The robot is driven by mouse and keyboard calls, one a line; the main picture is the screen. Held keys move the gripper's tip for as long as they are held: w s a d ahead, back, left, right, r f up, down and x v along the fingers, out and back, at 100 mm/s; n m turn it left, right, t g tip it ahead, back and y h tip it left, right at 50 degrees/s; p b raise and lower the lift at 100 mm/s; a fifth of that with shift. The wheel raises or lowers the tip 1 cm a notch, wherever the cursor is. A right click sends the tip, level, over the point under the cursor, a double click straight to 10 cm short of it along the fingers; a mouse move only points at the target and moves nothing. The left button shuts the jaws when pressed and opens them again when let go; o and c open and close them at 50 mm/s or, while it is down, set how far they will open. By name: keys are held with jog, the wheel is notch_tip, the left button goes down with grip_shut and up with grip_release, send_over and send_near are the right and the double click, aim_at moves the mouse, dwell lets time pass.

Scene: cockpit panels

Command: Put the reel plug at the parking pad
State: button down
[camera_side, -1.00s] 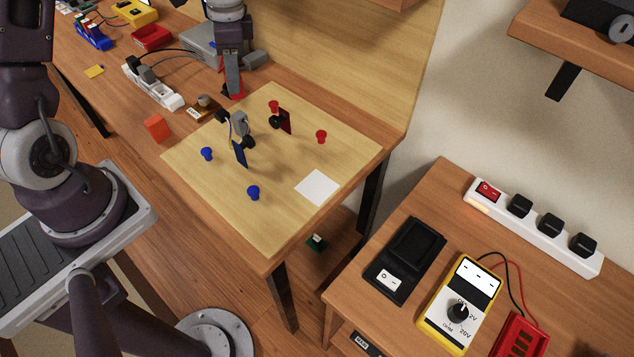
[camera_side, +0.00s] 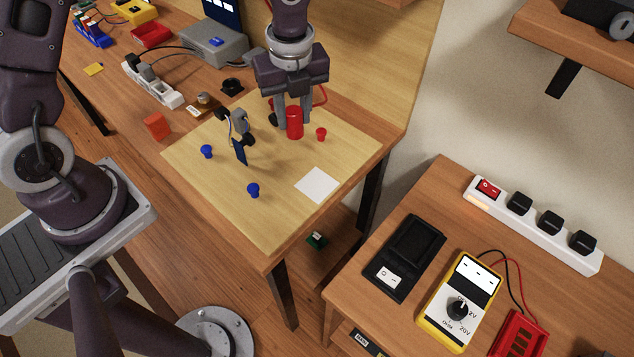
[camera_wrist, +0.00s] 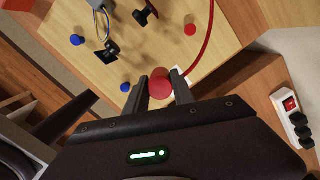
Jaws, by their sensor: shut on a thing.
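My gripper (camera_side: 293,118) is shut on the red cylindrical reel plug (camera_side: 295,124), held above the far right part of the pale wooden board. In the wrist view the plug (camera_wrist: 160,84) shows between the two fingers. A red cable runs from behind the gripper in the side view and curves past the plug in the wrist view (camera_wrist: 207,35). A white square (camera_side: 318,185), which looks like the parking pad, lies bare on the board, nearer the camera and right of the plug. In the wrist view the plug and fingers mostly cover it.
Blue pegs (camera_side: 253,190) and a red peg (camera_side: 321,133) stand on the board (camera_side: 215,175). An upright blue plate with a grey clip (camera_side: 240,145) stands left of the gripper. A black round part (camera_side: 232,86) lies behind. Board around the white square is clear.

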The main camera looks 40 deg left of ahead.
jog(key=d+m+t+h, duration=0.1)
jog(key=d+m, duration=0.5)
jog(key=m, duration=0.8)
jog(key=shift+m, duration=0.3)
jog(key=f, duration=1)
jog(key=shift+s+d+f, duration=0.15)
jog(key=shift+s+f, duration=0.05)
jog(key=shift+s, duration=0.1)
jog(key=shift+f, duration=0.1)
jog(key=c, duration=1.1)
grip_release()
jog(key=shift+o, duration=0.2)
